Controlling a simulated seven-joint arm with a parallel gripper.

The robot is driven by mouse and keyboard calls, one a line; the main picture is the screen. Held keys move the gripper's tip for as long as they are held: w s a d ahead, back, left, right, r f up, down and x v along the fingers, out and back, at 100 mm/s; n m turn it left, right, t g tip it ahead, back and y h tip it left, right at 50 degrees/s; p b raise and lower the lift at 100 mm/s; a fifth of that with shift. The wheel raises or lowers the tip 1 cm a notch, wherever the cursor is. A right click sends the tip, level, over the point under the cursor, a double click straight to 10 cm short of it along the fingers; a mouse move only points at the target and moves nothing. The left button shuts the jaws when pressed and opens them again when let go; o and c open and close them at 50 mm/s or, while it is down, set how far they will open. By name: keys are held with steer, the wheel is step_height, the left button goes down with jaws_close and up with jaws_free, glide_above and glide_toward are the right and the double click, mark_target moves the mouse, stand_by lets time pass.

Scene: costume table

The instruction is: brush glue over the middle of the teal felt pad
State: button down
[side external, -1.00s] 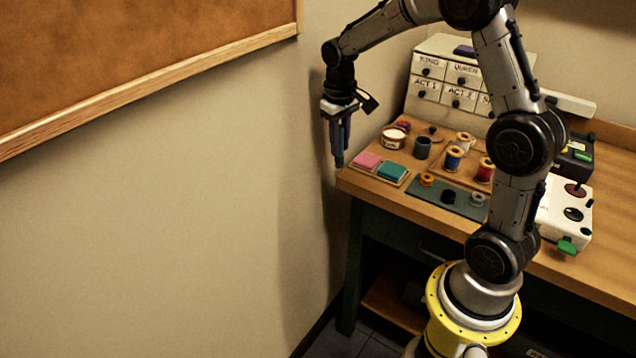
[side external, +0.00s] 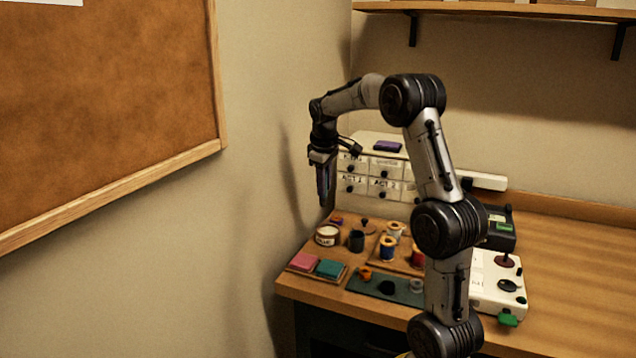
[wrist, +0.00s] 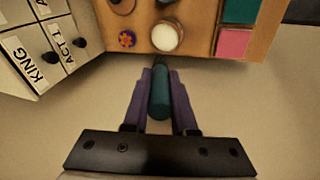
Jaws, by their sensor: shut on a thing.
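The teal felt pad (side external: 330,268) lies beside a pink pad (side external: 304,261) on a small board at the table's front left corner. In the wrist view the teal pad (wrist: 241,9) shows in part at the top right. The open glue jar (side external: 327,235), with white contents, stands behind the pads. It also shows at the top of the wrist view (wrist: 166,36). My gripper (side external: 322,198) is above the table's left side, higher than the jar. Its fingers are shut on a teal cylindrical handle (wrist: 159,95), likely the brush. I cannot make out the bristles.
A dark cup (side external: 356,240) stands right of the jar. Thread spools (side external: 388,248) and a dark green mat (side external: 385,287) are further right. Labelled drawers (side external: 380,178) stand at the back. A wall with a cork board (side external: 110,110) is close on the left.

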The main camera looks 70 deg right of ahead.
steer(key=shift+n+t, duration=0.4)
steer(key=shift+n, duration=0.3)
steer(key=shift+s+d+f, duration=0.2)
steer(key=shift+d+f, duration=0.05)
steer(key=shift+f, duration=1.05)
steer(key=shift+s+d+f, duration=0.2)
steer(key=shift+d+f, duration=0.1)
steer(key=shift+f, duration=1)
steer(key=shift+s+d+f, duration=0.2)
steer(key=shift+d+f, duration=0.05)
steer(key=shift+f, duration=1.05)
steer(key=shift+f, duration=0.75)
steer(key=shift+r, duration=0.1)
step_height(320, 180, up, 7)
